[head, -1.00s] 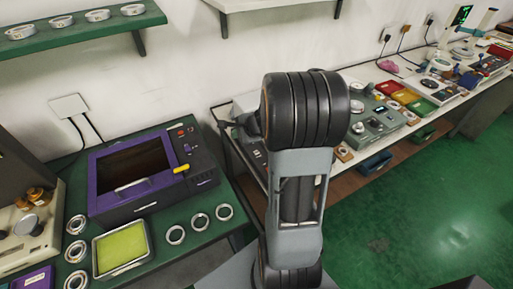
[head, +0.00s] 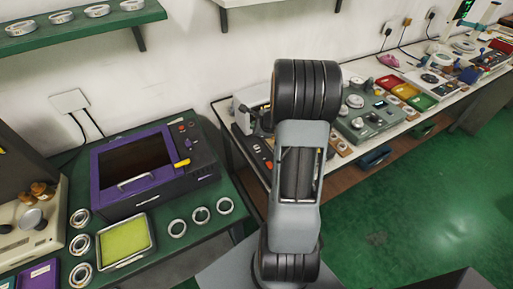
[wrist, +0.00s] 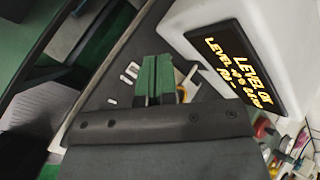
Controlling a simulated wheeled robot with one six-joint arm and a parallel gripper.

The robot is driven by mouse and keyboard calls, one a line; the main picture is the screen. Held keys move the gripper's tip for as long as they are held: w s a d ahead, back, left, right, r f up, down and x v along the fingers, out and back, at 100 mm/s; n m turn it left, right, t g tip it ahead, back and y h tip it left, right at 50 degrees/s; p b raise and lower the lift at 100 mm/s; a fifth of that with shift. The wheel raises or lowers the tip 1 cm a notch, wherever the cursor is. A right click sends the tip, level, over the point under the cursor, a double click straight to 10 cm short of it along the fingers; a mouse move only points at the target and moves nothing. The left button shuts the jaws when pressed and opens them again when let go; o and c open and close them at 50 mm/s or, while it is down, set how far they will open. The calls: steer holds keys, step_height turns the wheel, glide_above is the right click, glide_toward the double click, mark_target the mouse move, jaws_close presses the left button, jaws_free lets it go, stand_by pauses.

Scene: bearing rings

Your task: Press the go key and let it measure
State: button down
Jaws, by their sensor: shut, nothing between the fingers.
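My gripper (wrist: 156,78) shows in the wrist view as two green fingers shut together with nothing between them. It is over a dark panel (wrist: 118,62) with small white marks. My gripper is hidden there. I cannot make out the go key or whether the fingers touch the panel.
A purple-framed box (head: 98,190) stands on the green bench at left, with a yellow-green tray (head: 151,243) and several rings before it. A grey-green device (head: 372,122) and coloured bins (head: 420,102) are right of my arm. Green floor (head: 410,210) is clear.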

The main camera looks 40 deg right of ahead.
steer(key=b, duration=0.6)
glide_above(256, 148)
step_height(256, 148, down, 8)
steer(key=shift+w+r, duration=0.1)
steer(key=shift+r, duration=0.15)
steer(key=shift+f+b, duration=0.45)
steer(key=shift+f+b, duration=0.75)
steer(key=shift+b, duration=0.35)
stand_by(1.8)
steer(key=shift+r, duration=0.2)
steer(key=shift+r+p, duration=0.5)
steer(key=shift+r, duration=0.05)
steer(key=shift+r+p, duration=2)
steer(key=shift+r, duration=0.55)
